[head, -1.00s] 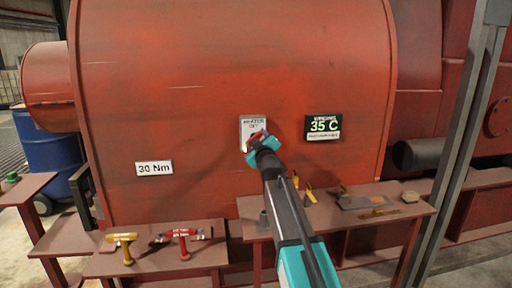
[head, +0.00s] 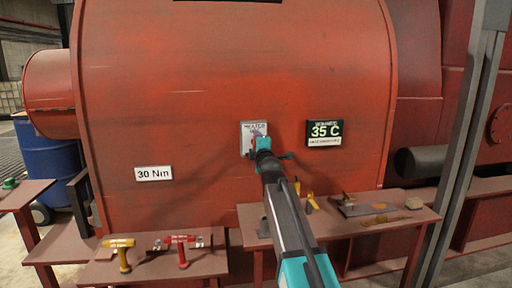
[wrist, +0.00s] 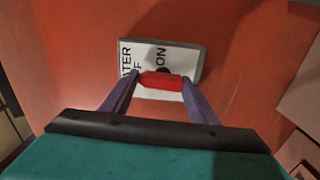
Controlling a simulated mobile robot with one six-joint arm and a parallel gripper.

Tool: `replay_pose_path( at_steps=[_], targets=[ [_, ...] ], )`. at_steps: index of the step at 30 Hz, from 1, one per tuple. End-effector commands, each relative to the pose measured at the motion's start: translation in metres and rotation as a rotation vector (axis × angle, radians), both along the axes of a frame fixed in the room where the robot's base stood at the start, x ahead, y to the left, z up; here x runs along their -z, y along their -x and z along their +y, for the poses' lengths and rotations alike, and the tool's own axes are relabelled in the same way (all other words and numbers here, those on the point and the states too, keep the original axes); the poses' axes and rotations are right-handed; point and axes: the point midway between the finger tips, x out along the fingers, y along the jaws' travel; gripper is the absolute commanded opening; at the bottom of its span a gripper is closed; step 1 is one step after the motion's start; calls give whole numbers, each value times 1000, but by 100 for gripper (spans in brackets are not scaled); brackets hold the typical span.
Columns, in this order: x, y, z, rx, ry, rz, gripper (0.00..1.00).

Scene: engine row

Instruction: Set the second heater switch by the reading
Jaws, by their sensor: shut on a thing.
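The heater switch is a pale plate (head: 246,128) on the red engine housing, lettered HEATER with OFF and ON. In the wrist view the plate (wrist: 190,60) shows its lettering turned sideways, with a dark round spot by the word ON. My gripper (head: 259,137) is at the plate. In the wrist view my gripper (wrist: 160,82) is shut on the red switch handle (wrist: 161,81), a finger at each end. Which word the handle points to, I cannot tell. The black display (head: 325,132) right of the switch reads 35 C; its small lettering is too small to read.
A label reading 30 Nm (head: 153,174) is left of the switch. Below, a bench (head: 420,214) holds several small tools, and a lower bench (head: 110,270) holds a yellow tool (head: 122,243) and a red tool (head: 182,240). A grey post (head: 462,150) stands at the right.

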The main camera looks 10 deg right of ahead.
Motion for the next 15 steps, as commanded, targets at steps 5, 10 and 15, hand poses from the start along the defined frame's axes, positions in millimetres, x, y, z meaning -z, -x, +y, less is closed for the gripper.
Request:
replay_pose_path(
  at_steps=[5,10,15],
  targets=[
    [0,0,1,0,48,1,32],
    [0,0,1,0,61,1,32],
    [0,0,1,0,62,1,32]
  ],
)
